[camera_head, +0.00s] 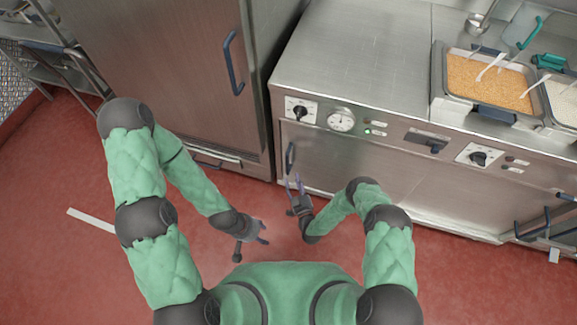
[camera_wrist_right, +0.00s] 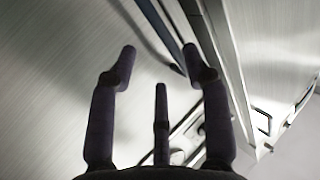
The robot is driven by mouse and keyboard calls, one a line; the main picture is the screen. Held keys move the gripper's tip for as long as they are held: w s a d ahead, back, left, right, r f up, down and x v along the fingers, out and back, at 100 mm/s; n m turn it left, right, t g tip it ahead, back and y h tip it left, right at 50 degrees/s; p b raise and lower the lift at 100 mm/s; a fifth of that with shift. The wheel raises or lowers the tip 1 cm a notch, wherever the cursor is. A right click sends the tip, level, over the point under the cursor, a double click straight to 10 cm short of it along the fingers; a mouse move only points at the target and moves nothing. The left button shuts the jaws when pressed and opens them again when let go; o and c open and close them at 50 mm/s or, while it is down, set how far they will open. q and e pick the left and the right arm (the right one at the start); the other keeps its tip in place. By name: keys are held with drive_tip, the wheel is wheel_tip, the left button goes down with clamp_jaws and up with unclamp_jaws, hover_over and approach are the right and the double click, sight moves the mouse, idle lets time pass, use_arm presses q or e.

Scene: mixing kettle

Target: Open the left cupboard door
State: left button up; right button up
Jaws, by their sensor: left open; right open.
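The left cupboard door (camera_head: 350,172) is a steel panel below the counter's control strip. In the head view it looks closed. Its dark blue upright handle (camera_head: 290,158) sits near the door's left edge. My right gripper (camera_head: 294,184) is open just below and in front of this handle. In the right wrist view, a dark bar that looks like the handle (camera_wrist_right: 160,30) runs beyond and between the open fingertips of my right gripper (camera_wrist_right: 158,62); I cannot tell whether they touch. My left gripper (camera_head: 262,232) is open and empty, low over the red floor.
A tall steel cabinet (camera_head: 160,70) with a blue handle (camera_head: 233,63) stands left of the counter (camera_head: 350,50). Trays of yellow grains (camera_head: 485,80) and white grains (camera_head: 565,100) sit on the counter at right.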

sight(288, 164)
drive_tip(key=shift+b+x, duration=1.45)
drive_tip(key=shift+x, duration=3.1)
clamp_jaws()
